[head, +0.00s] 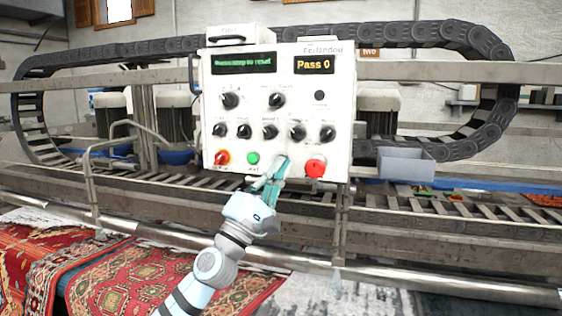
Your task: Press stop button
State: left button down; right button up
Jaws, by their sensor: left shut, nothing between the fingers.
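The white control panel (278,114) stands upright in the middle of the head view. A large red button (316,168) sits at its lower right; I take it as the stop button. A green button (253,158) sits at the lower middle, and a red knob (222,157) at the lower left. My left gripper (281,164) is shut and empty, in front of the panel's lower edge. I cannot tell whether the tips touch the panel. My right gripper is not in view.
Several black knobs (243,131) cover the panel's middle. A metal rail (200,247) runs across below. A grey tray (406,166) is at right. Red patterned rugs (140,280) lie at lower left.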

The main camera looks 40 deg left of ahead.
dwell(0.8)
pick_arm(q)
jog(key=shift+w+a, duration=0.15)
jog(key=shift+w, duration=0.3)
jog(key=shift+w+a, duration=0.15)
jog(key=shift+w, duration=0.2)
dwell(0.7)
jog(key=shift+s+d, duration=0.25)
jog(key=shift+s, duration=0.5)
jog(key=shift+p, duration=0.3)
jog(key=s, duration=0.1)
jog(key=s+d, duration=0.1)
jog(key=s, duration=0.2)
jog(key=shift+s+d, duration=0.35)
dwell(0.3)
